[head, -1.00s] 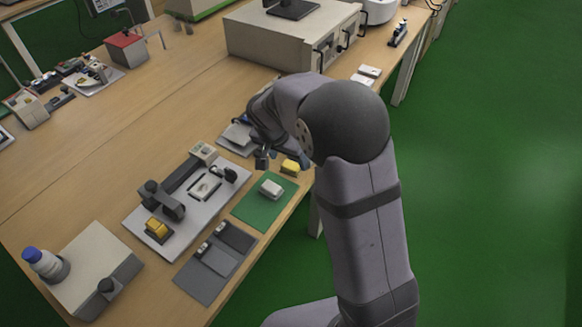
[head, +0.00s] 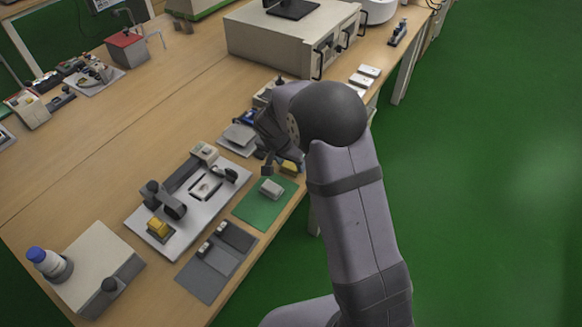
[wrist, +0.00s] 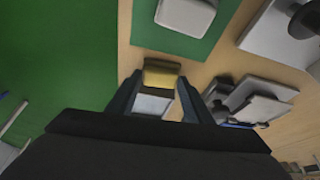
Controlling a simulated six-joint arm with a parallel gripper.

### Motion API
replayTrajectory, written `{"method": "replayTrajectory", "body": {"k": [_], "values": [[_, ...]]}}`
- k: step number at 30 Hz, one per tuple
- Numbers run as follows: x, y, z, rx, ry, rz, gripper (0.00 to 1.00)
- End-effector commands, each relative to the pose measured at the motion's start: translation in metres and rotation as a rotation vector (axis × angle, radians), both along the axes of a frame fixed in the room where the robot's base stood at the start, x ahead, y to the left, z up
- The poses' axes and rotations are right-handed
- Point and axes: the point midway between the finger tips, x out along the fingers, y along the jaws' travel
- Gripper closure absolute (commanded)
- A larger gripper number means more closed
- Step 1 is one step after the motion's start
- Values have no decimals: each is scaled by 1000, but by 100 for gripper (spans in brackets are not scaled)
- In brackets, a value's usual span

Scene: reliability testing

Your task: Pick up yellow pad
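A small yellow pad (head: 290,167) lies near the table's front edge, just beyond the green mat, partly hidden by my gripper in the head view. In the wrist view the yellow pad (wrist: 162,74) shows at the fingertips, with a pale grey-white block-like face (wrist: 152,104) nearer the camera. My gripper (wrist: 160,88) is open, with one finger on each side of the pad. I cannot tell whether either finger touches it. In the head view my gripper (head: 281,166) is low over the pad.
A green mat (head: 256,214) carries a grey-white block (head: 271,188). A white plate with a black fixture (head: 174,206) and another yellow piece (head: 158,228) stands to the left. Grey pads (head: 207,272) lie in front.

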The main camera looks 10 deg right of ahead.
Motion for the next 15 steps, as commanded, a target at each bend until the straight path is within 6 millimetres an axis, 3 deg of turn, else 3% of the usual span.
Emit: {"method": "replayTrajectory", "body": {"k": [10, 15], "values": [[0, 0, 2, 0, -1, 0, 76], [1, 0, 16, 0, -4, -1, 76]]}}
